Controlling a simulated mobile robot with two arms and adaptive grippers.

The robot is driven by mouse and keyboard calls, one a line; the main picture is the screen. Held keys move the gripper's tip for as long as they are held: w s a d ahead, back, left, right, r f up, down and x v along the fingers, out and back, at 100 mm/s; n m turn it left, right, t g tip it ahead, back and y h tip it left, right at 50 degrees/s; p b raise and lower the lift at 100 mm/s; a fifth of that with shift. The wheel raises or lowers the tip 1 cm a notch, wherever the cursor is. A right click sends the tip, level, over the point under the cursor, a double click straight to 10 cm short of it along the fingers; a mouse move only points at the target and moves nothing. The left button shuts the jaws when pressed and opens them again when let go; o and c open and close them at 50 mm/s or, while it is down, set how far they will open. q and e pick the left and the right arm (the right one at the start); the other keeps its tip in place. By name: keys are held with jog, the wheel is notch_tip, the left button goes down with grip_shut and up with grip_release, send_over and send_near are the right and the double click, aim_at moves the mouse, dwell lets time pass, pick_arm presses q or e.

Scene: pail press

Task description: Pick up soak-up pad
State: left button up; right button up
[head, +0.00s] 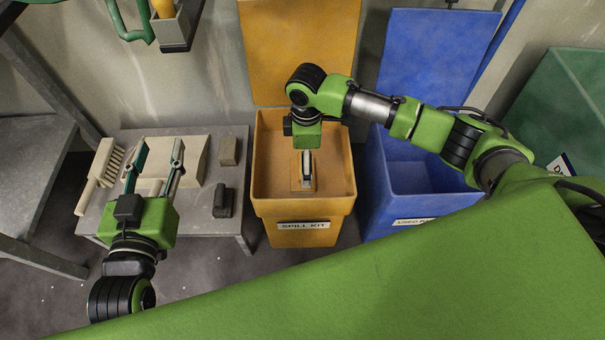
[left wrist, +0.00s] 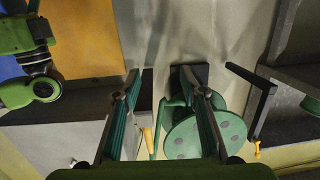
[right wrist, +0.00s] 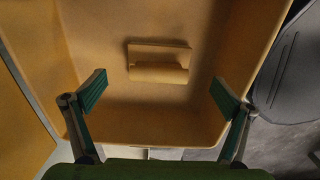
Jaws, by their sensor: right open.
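A yellow-tan pad with a raised fold, apparently the soak-up pad (right wrist: 160,64), lies on the floor of the orange spill kit bin (right wrist: 130,122). In the head view the pad (head: 295,185) shows partly, behind my right gripper (head: 306,165). My right gripper points down into the bin, open and empty. In the right wrist view its fingers (right wrist: 162,92) stand wide apart, with the pad between and beyond them, apparently not touched. My left gripper (head: 159,155) is open and empty above the low grey table; its parted fingers also show in the left wrist view (left wrist: 162,85).
The low table (head: 228,200) bears a brush (head: 101,173), a beige block (head: 194,157) and two small dark blocks. A blue bin (head: 405,205) stands close to the right of the spill kit bin, lid raised. A grey shelf (head: 30,170) is at far left.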

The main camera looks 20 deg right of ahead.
aim_at(296, 164)
jog(key=shift+f, duration=0.4)
notch_tip(296, 164, down, 2)
jog(key=shift+w+a+f+b, duration=0.1)
jog(key=shift+f+b, duration=0.05)
jog(key=shift+b, duration=0.75)
notch_tip(296, 164, down, 3)
jog(key=shift+r+b, duration=0.2)
jog(key=shift+b, duration=0.4)
jog(key=c, duration=1.4)
pick_arm(q)
jog(key=s+d+r+t+h, duration=0.1)
jog(key=s+r+t+h, duration=0.1)
jog(key=r+t, duration=0.6)
notch_tip(296, 164, up, 7)
jog(key=shift+s+f+h, duration=0.1)
jog(key=shift+s+h, duration=0.3)
jog(key=shift+s, duration=0.3)
pick_arm(e)
jog(key=shift+c, duration=1.2)
